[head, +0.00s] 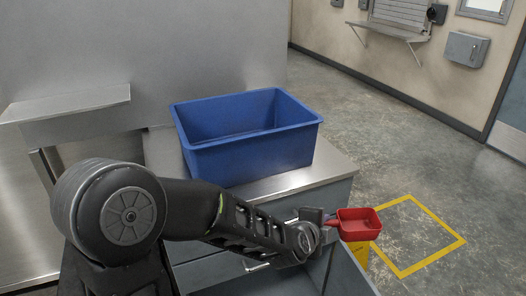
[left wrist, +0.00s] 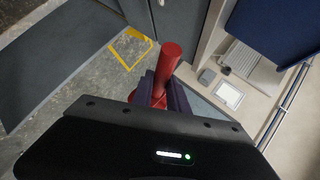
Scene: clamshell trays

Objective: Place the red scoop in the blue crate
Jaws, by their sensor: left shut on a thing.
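The red scoop (head: 359,225) has a square, open-topped bowl, held to the right of my left arm in the head view. My left gripper (head: 318,222) is shut on the scoop's handle. In the left wrist view, the red handle (left wrist: 168,62) sticks out between the two dark fingers of my left gripper (left wrist: 160,95). The blue crate (head: 252,160) stands upright on a metal-topped cabinet, behind and left of the scoop. Its visible inside looks empty, but the near part of its floor is hidden. The scoop is outside the crate. My right gripper is not in view.
The metal cabinet top (head: 290,182) has a clear strip in front of and beside the crate. A small metal shelf (head: 66,103) is at the left. A yellow square (head: 436,262) is marked on the open floor at the right.

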